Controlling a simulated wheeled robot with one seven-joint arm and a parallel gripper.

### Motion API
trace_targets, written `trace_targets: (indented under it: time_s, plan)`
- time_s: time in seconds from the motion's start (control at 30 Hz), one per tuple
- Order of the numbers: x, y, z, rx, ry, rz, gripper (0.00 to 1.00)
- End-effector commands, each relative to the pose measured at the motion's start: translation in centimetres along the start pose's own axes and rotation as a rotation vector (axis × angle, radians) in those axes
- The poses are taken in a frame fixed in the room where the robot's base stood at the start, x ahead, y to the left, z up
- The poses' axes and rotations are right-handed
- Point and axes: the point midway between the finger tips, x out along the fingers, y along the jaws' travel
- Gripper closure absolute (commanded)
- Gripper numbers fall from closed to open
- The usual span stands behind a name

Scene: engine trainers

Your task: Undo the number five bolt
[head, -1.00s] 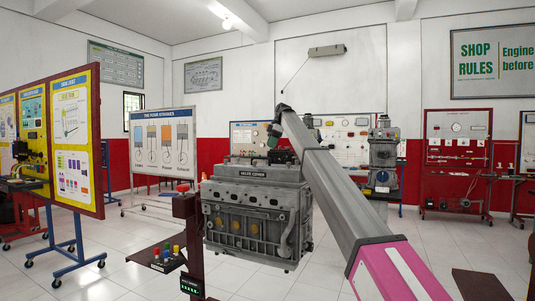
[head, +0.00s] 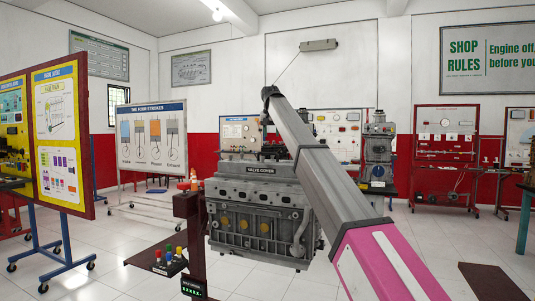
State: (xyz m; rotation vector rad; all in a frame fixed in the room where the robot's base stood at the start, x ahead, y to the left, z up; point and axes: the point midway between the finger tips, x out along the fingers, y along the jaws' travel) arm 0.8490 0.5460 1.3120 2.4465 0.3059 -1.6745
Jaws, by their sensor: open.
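A grey engine block (head: 255,215) with a plate reading VALVE COVER (head: 261,170) stands in the middle of the head view. The bolts on its top are too small to tell apart, and I cannot make out which is number five. My arm crosses in front of the engine's right side, from the lower right up to the middle. My gripper (head: 265,118) is at the arm's far end, small and dark, above the engine's top and apart from it in the picture. It is open, and I see nothing held in it. Its fingertips are not clear.
A dark red post (head: 187,235) stands left of the engine, with a small orange object (head: 194,181) near its top. A low tray (head: 145,257) holds several coloured knobs. A green-lit display (head: 193,288) is below. A poster board (head: 62,135) stands left.

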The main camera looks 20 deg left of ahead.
Motion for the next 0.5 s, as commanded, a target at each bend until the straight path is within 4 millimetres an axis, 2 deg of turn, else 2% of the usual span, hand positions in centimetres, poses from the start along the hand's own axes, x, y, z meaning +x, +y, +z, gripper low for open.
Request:
trace_targets:
  time_s: [0.1,0.27,0.5]
  plan:
    - [-0.3,0.3,0.4,0.075,0.021,0.015,0.54]
    - [0.1,0.3,0.4,0.096,0.025,0.02,0.54]
    - [2.8,0.4,0.4,0.094,0.023,0.019,0.54]
